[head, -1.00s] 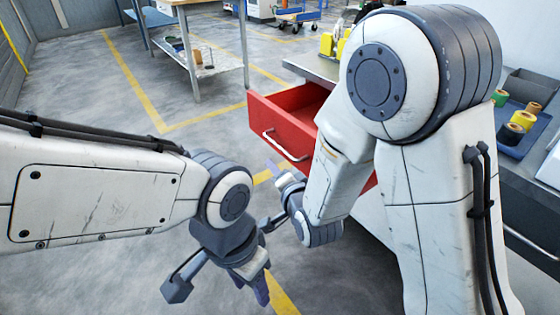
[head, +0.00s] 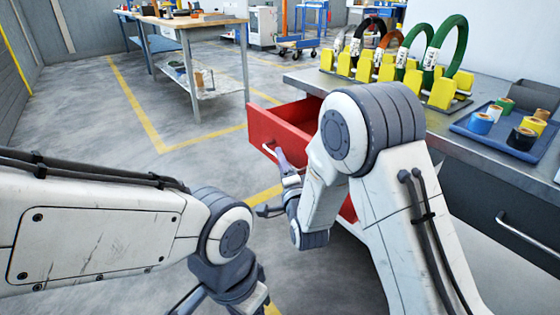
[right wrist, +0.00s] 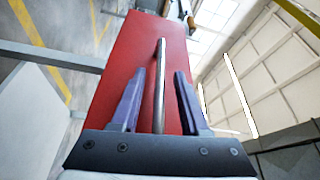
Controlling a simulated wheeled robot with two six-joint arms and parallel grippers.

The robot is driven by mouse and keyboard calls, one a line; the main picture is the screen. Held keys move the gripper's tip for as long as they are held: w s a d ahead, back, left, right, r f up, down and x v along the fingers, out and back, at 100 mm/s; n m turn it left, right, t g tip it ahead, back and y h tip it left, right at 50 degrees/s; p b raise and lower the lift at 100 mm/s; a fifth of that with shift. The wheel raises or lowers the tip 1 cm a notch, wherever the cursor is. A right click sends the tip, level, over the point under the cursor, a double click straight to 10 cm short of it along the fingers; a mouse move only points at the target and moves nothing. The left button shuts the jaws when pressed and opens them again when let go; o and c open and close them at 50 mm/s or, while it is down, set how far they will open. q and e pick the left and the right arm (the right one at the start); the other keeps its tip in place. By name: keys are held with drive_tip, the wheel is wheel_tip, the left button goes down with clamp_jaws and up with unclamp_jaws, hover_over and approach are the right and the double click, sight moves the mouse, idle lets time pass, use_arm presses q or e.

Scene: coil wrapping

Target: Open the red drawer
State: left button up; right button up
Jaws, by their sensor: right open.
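The red drawer (head: 272,126) stands pulled out of the workbench in the head view. Its silver bar handle (head: 267,150) shows partly on the front face. My right gripper (head: 279,155) is at the handle, in front of the drawer face. In the right wrist view the red front (right wrist: 120,85) fills the middle, and the handle (right wrist: 160,88) runs between the two purple fingers of my right gripper (right wrist: 160,74). The fingers stand apart, with a gap on each side of the bar. My right arm hides part of the drawer. My left gripper's fingers are below the head view's edge.
The workbench (head: 480,142) holds a yellow rack (head: 442,95) with several coils and a blue tray (head: 480,130) of tape rolls. A closed grey drawer (head: 480,205) is at right. A wooden table (head: 190,20) stands behind. The floor left of the drawer is clear.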

drive_tip(key=shift+x, duration=0.75)
clamp_jaws()
idle(0.9)
